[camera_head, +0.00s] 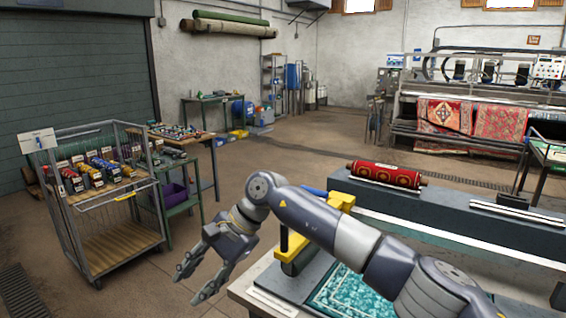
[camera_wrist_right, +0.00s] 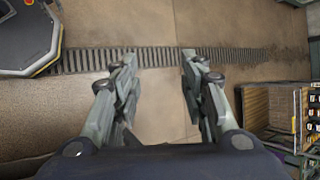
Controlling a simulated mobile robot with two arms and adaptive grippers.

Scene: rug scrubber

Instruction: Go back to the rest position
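My right gripper (camera_head: 192,284) is in the middle of the head view, at the end of my grey arm that comes in from the lower right. It hangs over the floor, left of the work table, with its fingers pointing down and left. In the right wrist view the two fingers (camera_wrist_right: 158,60) are spread apart, with only floor and a drain grate between them. The gripper is open and empty. My left gripper is not in the head view.
A wheeled cart (camera_head: 107,257) with several rolled items stands at the left. The work table (camera_head: 262,300) with a teal rug (camera_head: 347,294) and a yellow-handled tool (camera_head: 290,247) is at the lower right. A rolled red rug (camera_head: 384,174) lies behind. Open floor (camera_head: 300,150) is in the middle.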

